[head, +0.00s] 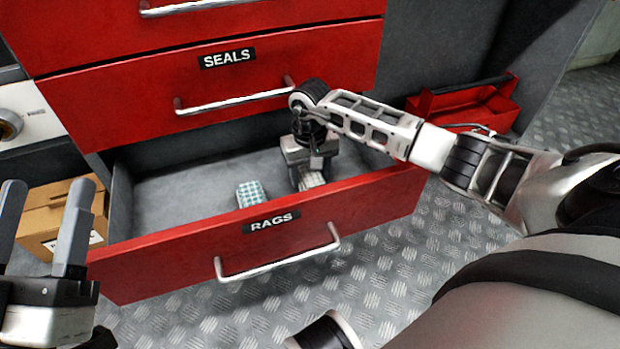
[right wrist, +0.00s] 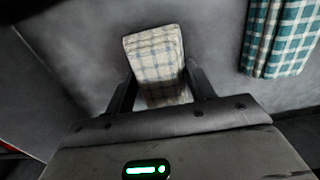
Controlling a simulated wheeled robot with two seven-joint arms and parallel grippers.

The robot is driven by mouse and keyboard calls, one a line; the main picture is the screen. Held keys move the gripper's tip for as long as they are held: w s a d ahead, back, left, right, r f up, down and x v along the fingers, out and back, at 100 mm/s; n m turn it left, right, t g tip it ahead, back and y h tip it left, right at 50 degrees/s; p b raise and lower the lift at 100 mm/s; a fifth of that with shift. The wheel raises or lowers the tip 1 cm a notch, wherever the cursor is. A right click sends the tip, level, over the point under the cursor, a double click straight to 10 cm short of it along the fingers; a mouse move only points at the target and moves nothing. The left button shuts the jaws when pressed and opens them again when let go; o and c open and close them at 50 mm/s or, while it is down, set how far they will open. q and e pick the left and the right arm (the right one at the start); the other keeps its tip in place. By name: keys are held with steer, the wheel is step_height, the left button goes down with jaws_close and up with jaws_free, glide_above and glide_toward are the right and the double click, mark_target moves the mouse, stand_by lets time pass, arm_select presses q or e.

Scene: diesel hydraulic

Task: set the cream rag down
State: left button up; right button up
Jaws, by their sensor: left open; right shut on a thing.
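The cream rag (right wrist: 155,62), a folded checked cloth, is between the fingers of my right gripper (right wrist: 160,95) in the right wrist view. In the head view, my right gripper (head: 311,180) reaches down into the open RAGS drawer (head: 190,188), and a bit of the cream rag (head: 312,181) shows below it. The gripper is shut on the rag, low in the drawer; I cannot tell if the rag touches the floor. My left gripper (head: 42,225) is open and empty at the left edge, outside the drawer.
A teal checked rag (head: 251,193) lies in the drawer left of my right gripper; it also shows in the right wrist view (right wrist: 282,38). The SEALS drawer (head: 215,80) is shut above. A cardboard box (head: 50,212) and a red toolbox (head: 465,105) flank the cabinet.

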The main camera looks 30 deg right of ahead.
mark_target(310, 171)
arm_select(q)
steer(key=shift+r+m, duration=0.3)
arm_select(e)
steer(key=shift+f, duration=0.1)
arm_select(q)
steer(key=shift+s+h, duration=0.1)
steer(key=shift+h, duration=0.3)
arm_select(e)
steer(key=shift+f, duration=0.15)
steer(key=o, duration=1)
steer(key=shift+c, duration=0.2)
arm_select(q)
steer(key=shift+r, duration=0.25)
arm_select(e)
steer(key=shift+r, duration=0.35)
arm_select(q)
step_height(310, 171, down, 8)
steer(key=s+d+n+g+y+p, duration=0.1)
steer(key=s+n+g+y+p, duration=0.1)
steer(key=n+g+y+p, duration=0.1)
steer(key=shift+n+g+p, duration=0.6)
steer(key=shift+n+p, duration=0.15)
steer(key=shift+n, duration=0.55)
arm_select(e)
step_height(310, 171, up, 12)
steer(key=shift+f, duration=0.2)
arm_select(q)
steer(key=shift+s, duration=0.1)
